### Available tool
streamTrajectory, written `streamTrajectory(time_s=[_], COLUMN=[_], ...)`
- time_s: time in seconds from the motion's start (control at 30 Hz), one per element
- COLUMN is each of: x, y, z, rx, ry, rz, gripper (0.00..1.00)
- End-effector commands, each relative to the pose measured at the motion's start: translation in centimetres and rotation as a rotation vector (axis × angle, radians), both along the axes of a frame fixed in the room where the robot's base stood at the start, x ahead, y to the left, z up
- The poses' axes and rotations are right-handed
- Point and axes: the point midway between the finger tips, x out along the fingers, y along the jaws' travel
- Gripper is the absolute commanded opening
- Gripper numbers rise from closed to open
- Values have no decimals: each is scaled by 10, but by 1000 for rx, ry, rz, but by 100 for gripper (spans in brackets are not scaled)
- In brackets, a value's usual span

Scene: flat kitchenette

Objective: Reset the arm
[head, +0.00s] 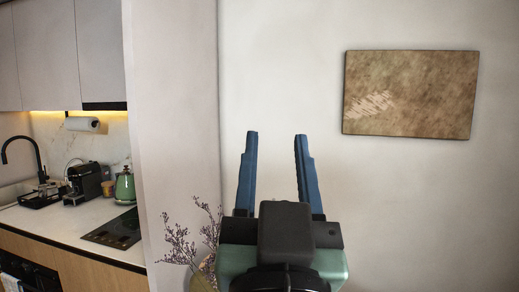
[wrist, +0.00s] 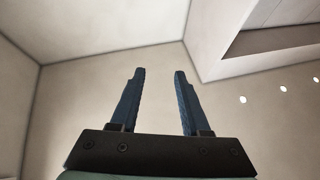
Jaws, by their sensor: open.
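My gripper (head: 275,140) is raised in the lower middle of the head view, in front of a bare wall. Its two blue fingers point up and stand apart with nothing between them. In the wrist view my gripper (wrist: 160,75) also shows open and empty, with walls and ceiling behind it. The rest of my arm is mostly hidden behind the gripper body in the head view.
A brown picture (head: 411,94) hangs on the wall at right. Dried flowers (head: 183,243) stand just left of my gripper. At far left, a counter (head: 70,228) holds a coffee machine (head: 84,183), a green kettle (head: 125,187) and a dark hob (head: 115,230).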

Motion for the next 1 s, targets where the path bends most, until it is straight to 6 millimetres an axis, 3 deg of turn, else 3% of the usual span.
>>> streamTrajectory(time_s=[0.03, 0.1, 0.23, 1.0], x=[-20, -40, -60, -61], y=[7, 12, 16, 17], z=[27, 50, 70, 71], rx=[-23, -45, -64, -65], ry=[-94, -186, -273, -277], rz=[1, -3, -9, -10], gripper=[46, 46, 46, 46])
